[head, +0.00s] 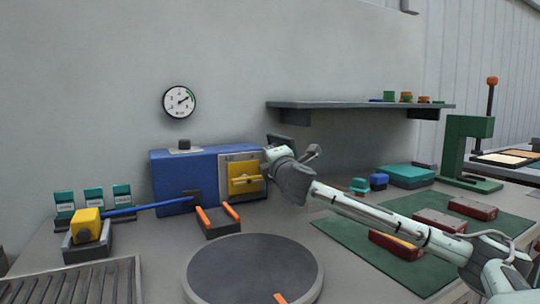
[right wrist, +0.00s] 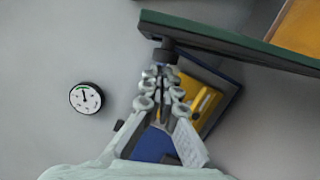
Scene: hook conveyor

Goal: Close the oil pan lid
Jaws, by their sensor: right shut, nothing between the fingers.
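I cannot tell for certain which part is the oil pan lid. A dark, green-edged plate (right wrist: 230,42) crosses the top of the right wrist view, with a dark knob (right wrist: 164,52) under its left end. A small dark green panel (head: 281,143) stands tilted behind the right end of the blue box in the head view; it may be the same plate. My right gripper (right wrist: 165,72) is shut and empty, its tips close below the knob; contact is unclear. In the head view the right gripper (head: 274,154) is by the box's upper right corner. My left gripper is not in view.
The blue box (head: 172,180) has a yellow latch (head: 245,180) on its front. A round grey disc (head: 250,268) lies in front. A shelf (head: 350,106) hangs right on the wall. A blue-handled yellow block (head: 87,225) stands left.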

